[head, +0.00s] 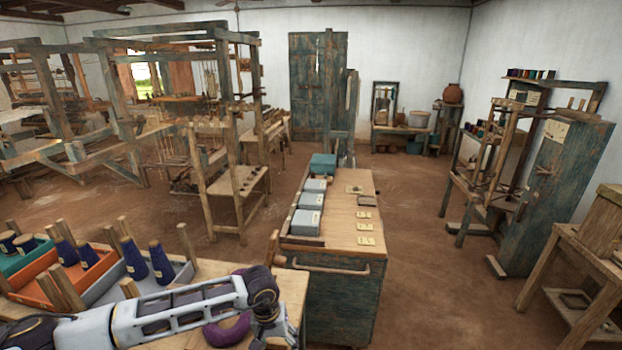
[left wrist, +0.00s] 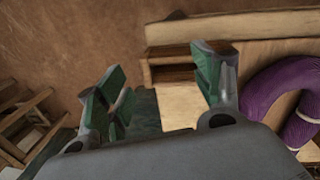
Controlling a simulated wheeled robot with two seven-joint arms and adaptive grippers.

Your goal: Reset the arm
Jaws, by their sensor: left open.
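My left arm (head: 180,309) reaches in from the left in the head view, above the near wooden table (head: 291,290). In the left wrist view my left gripper (left wrist: 160,88) is open, with its two green-padded fingers spread apart and nothing between them. A purple hank (left wrist: 268,92) with a pale band lies just right of the fingers in that view, apart from them. The hank also shows in the head view (head: 228,331), partly hidden behind my arm. My right gripper is in neither view.
Orange (head: 35,288) and grey trays with wooden pegs and several blue cones (head: 132,258) stand at the left, close behind my arm. A cabinet (head: 345,245) with grey boxes stands ahead. Open floor (head: 425,270) lies to its right.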

